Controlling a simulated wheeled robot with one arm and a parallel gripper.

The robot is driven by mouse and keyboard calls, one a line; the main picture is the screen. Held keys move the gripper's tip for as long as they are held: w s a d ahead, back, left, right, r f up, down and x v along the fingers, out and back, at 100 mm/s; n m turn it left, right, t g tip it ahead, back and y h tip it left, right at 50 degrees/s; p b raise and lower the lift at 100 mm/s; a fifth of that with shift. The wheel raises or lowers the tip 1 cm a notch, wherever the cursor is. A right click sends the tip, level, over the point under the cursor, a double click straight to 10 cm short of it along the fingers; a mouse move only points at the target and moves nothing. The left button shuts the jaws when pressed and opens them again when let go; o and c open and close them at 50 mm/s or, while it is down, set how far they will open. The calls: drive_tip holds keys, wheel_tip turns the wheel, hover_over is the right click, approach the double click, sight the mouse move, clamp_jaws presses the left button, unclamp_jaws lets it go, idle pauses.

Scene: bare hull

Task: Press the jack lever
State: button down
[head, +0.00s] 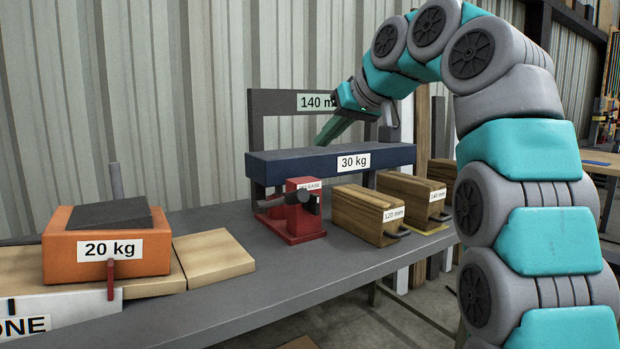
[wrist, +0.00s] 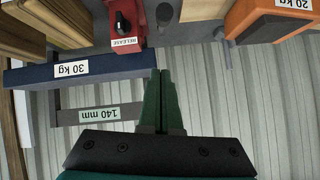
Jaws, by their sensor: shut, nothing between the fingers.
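The red jack (head: 300,222) stands on the grey bench, with a RELEASE label and a black knob (head: 308,197) on its front. A dark bar (head: 270,203), which looks like the lever, sticks out to its left. In the wrist view the jack (wrist: 126,22) is at the top, with a grey bar end (wrist: 165,14) beside it. My gripper (head: 322,141) has its green fingers together and empty. It hangs above and behind the jack, over the blue 30 kg beam (head: 300,168), apart from the lever. The fingers also show in the wrist view (wrist: 160,75).
Wooden blocks marked 120 mm (head: 365,217) and 140 mm (head: 410,197) stand right of the jack. A dark frame (head: 257,115) marked 140 mm rises behind the beam. An orange 20 kg block (head: 85,262) and a grey post (head: 116,180) are at left.

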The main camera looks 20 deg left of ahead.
drive_tip(key=shift+r, duration=0.15)
drive_tip(key=shift+a, duration=0.1)
drive_tip(key=x, duration=0.9)
drive_tip(key=shift+w+a, duration=0.15)
drive_tip(key=f+b, duration=0.3)
drive_tip(key=b, duration=0.1)
drive_tip(key=shift+s+f, duration=0.15)
drive_tip(key=shift+s, duration=0.1)
drive_tip(key=shift+s+f+b, duration=0.4)
drive_tip(key=shift+f+b, duration=0.05)
drive_tip(key=shift+b, duration=0.2)
